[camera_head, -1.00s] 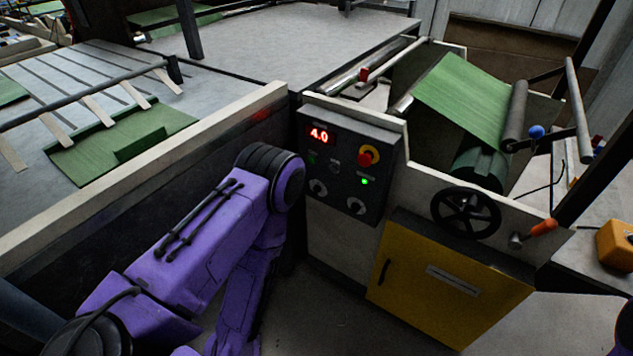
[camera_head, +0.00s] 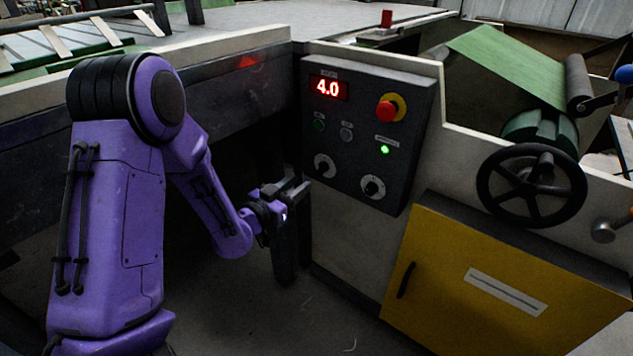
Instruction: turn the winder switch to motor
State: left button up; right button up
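A dark control panel (camera_head: 345,115) is mounted on the machine's front. It carries a red 4.0 display (camera_head: 328,88), a red and yellow stop button (camera_head: 390,108), a lit green lamp (camera_head: 385,149), and two rotary knobs, a left knob (camera_head: 325,166) and a right knob (camera_head: 373,187). The knob labels are too small to read, so I cannot tell which is the winder switch. My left gripper (camera_head: 292,190) is just left of and below the left knob, apart from the panel as far as I can see. Its finger gap is unclear. My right gripper is out of view.
A black handwheel (camera_head: 531,187) stands right of the panel, above a yellow cabinet door (camera_head: 500,285). A green sheet roll (camera_head: 515,65) is behind it. A pale-edged machine side wall (camera_head: 230,45) runs left of the panel. The floor below the panel is clear.

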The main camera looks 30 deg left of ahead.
aim_at(319, 171)
pick_arm(q)
jog(key=w, duration=0.8)
jog(key=shift+w+d, duration=0.15)
jog(key=shift+d, duration=0.2)
grip_shut()
jog(key=shift+b, duration=0.35)
jog(key=m+b, duration=0.1)
jog(key=m, duration=0.3)
jog(key=shift+d+f+b, duration=0.1)
jog(key=shift+f+b, duration=0.05)
jog(key=shift+b, duration=0.2)
jog(key=shift+m+b, duration=1)
jog(key=shift+m, duration=1.4)
